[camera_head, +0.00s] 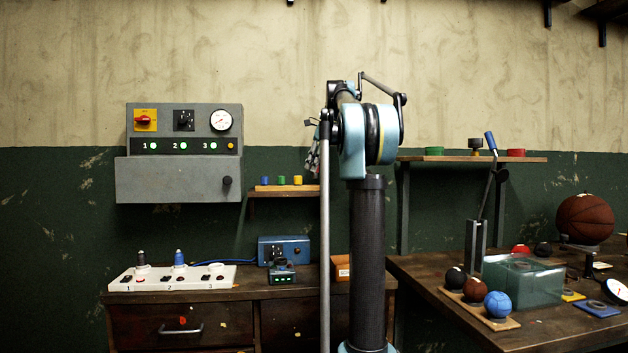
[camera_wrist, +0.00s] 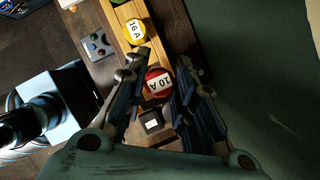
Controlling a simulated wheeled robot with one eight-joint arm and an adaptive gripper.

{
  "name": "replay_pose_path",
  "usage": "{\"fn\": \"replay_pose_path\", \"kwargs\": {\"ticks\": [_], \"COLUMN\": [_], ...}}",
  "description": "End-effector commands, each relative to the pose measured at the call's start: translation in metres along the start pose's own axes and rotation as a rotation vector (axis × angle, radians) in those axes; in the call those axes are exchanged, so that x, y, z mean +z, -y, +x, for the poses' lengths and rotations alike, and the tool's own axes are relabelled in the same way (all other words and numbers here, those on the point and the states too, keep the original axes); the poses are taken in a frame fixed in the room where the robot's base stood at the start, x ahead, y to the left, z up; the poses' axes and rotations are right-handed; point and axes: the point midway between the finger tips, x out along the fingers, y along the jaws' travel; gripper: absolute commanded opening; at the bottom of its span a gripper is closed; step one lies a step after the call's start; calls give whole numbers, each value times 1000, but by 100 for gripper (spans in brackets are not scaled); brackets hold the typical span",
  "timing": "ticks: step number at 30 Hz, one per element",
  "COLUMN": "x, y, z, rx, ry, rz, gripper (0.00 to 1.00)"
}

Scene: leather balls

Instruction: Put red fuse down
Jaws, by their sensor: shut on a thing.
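The red fuse (camera_wrist: 158,80), with a round white "10 A" label, shows between the two fingers of my gripper (camera_wrist: 160,72) in the wrist view. My gripper is shut on it. Below it in that view is the narrow wooden shelf (camera_wrist: 124,12), and a yellow "16 A" fuse (camera_wrist: 135,29) stands close by. I cannot tell whether the red fuse touches the shelf. In the head view the shelf (camera_head: 285,188) carries blue (camera_head: 264,180), green (camera_head: 281,180) and yellow (camera_head: 297,180) fuses. The red fuse is hidden there, and my gripper (camera_head: 312,158) is partly behind my arm.
A grey control panel (camera_head: 180,153) with three green lights hangs left of the shelf. Below are a white socket strip (camera_head: 205,283) and a blue box (camera_head: 284,250) on the cabinet. A dark block with a white label (camera_wrist: 152,122) lies near the fingers.

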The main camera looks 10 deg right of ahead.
Motion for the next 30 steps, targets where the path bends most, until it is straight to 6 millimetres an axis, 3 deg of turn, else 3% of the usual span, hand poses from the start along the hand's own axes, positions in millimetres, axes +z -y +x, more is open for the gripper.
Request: {"fn": "replay_pose_path", "kwargs": {"ticks": [11,23,24,25,26,30], "x": [-15,-16,-16,-16,-16,-16], "y": [0,0,0,0,0,0], "z": [37,41,41,41,41,41], "rx": [0,1,1,1,1,1], "ry": [0,0,0,0,0,0], "rz": [0,-1,-1,-1,-1,-2], "gripper": [0,0,34,40,45,45]}}
